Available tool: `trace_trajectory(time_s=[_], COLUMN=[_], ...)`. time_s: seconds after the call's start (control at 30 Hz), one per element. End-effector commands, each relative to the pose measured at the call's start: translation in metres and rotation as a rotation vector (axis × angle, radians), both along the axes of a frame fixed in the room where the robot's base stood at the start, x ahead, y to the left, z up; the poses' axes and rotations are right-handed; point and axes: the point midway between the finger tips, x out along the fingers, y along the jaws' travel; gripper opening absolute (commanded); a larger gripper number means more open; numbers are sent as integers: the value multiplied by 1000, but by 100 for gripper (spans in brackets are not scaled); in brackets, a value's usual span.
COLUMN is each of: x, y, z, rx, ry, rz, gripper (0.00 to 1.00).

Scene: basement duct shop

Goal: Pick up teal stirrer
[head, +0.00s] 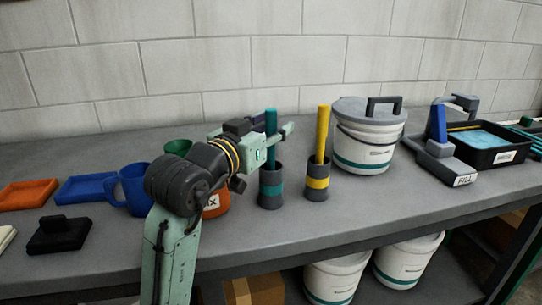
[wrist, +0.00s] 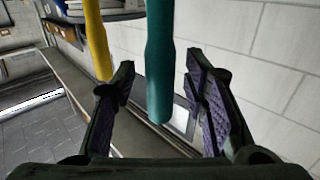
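The teal stirrer (head: 271,121) stands upright in a dark cup with a teal band (head: 271,190) on the bench. My gripper (head: 274,138) is at the upper part of this stirrer, above the cup. In the wrist view my gripper (wrist: 162,64) is open, and the teal stirrer (wrist: 159,96) shows between its two fingers, with a gap on each side. I cannot tell how deep between the fingers it lies. The cup's contents are hidden.
A yellow stirrer (head: 323,130) in a yellow-banded cup (head: 317,183) stands close on the right. A lidded white bucket (head: 364,155) is behind it. A blue mug (head: 133,190) and an orange container (head: 217,205) stand left. The bench front before the cups is clear.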

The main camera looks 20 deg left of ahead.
Motion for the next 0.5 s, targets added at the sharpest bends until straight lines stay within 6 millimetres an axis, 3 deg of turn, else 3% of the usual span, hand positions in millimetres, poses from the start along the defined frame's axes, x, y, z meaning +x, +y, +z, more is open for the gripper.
trace_trajectory(time_s=[0.5], x=[0], y=[0], z=[0], rx=[0], ry=[0], rz=[0], gripper=[4])
